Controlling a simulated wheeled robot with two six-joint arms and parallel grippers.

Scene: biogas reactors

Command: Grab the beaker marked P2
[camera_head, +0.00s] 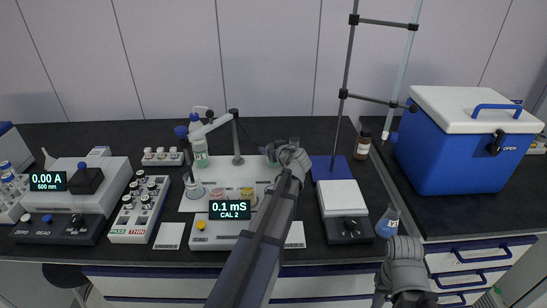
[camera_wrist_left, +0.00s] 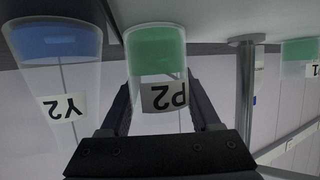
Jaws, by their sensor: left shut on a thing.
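The beaker marked P2 (camera_wrist_left: 158,52) is clear with green contents and a white label, and it appears upside down in the left wrist view. My left gripper (camera_wrist_left: 162,88) has one finger on each side of it and is shut on it. In the head view my left gripper (camera_head: 291,155) is at the back of the bench, behind the conductivity meter, and its wrist mostly hides the beaker. My right arm's end (camera_head: 404,265) is at the bench's front edge; its fingers cannot be made out.
A beaker marked Y2 (camera_wrist_left: 57,80) with blue contents stands close beside P2, and another green one (camera_wrist_left: 300,60) is farther off. The meter (camera_head: 225,225), a retort stand (camera_head: 327,168), a balance (camera_head: 345,213), a flask (camera_head: 389,222) and a blue cooler (camera_head: 455,155) surround the arms.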

